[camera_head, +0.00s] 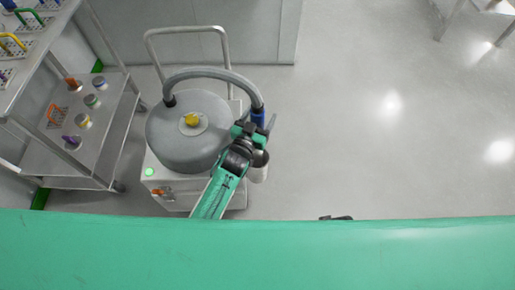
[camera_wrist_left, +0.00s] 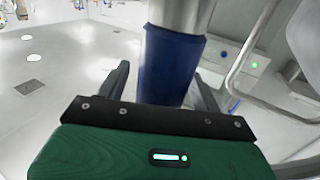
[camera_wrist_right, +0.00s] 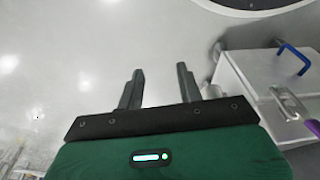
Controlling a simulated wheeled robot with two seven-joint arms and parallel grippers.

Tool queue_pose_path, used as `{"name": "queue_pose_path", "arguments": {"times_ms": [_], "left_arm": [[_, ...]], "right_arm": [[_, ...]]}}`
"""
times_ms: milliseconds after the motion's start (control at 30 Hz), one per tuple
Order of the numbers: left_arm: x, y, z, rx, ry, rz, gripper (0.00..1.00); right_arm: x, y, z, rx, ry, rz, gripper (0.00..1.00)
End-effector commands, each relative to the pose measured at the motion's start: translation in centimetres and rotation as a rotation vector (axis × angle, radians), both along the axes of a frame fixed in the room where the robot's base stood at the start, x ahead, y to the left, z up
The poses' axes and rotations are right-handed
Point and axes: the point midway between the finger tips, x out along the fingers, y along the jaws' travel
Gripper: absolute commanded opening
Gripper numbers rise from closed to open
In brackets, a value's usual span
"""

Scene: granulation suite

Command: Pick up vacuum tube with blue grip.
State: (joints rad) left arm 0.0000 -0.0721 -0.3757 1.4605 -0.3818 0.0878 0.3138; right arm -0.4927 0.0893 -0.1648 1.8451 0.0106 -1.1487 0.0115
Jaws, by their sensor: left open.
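The grey vacuum tube (camera_head: 215,74) arches from the top of a round grey vacuum machine (camera_head: 170,143) to its right side, where its end carries a blue grip (camera_head: 257,116). My left gripper (camera_head: 256,131) is at the blue grip. In the left wrist view the blue grip (camera_wrist_left: 170,68) stands upright between the two open fingers of my left gripper (camera_wrist_left: 160,72); a gap shows on the left side. My right gripper (camera_wrist_right: 160,68) is open and empty, with only floor between its fingers.
A metal shelf cart (camera_head: 100,140) with several coloured-handled items stands at the left. The vacuum machine has a push handle (camera_head: 185,30) behind it and a green light. A white box with a blue handle (camera_wrist_right: 293,58) shows in the right wrist view.

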Motion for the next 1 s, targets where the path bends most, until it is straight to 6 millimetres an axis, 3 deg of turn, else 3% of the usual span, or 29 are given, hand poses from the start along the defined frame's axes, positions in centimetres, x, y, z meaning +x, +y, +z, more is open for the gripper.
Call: {"name": "queue_pose_path", "arguments": {"times_ms": [33,200,300,733,1000], "left_arm": [[0.0,0.0,0.0,0.000,0.000,0.000,0.67],[0.0,0.0,0.0,0.000,0.000,0.000,0.33],[0.0,0.0,0.0,0.001,0.000,0.000,0.18],[0.0,0.0,1.2,0.000,-0.004,0.000,0.18],[0.0,0.0,5.7,0.000,-0.008,-0.001,0.18]], "right_arm": [[0.0,0.0,0.0,0.000,0.000,0.000,0.36],[-0.1,0.0,-0.1,0.000,0.002,0.000,0.36],[-0.2,0.0,-0.2,-0.001,0.005,0.000,0.36],[-0.5,0.0,-0.5,-0.002,0.012,0.001,0.36],[-1.0,-0.2,-3.0,-0.006,0.016,0.005,0.36]]}}
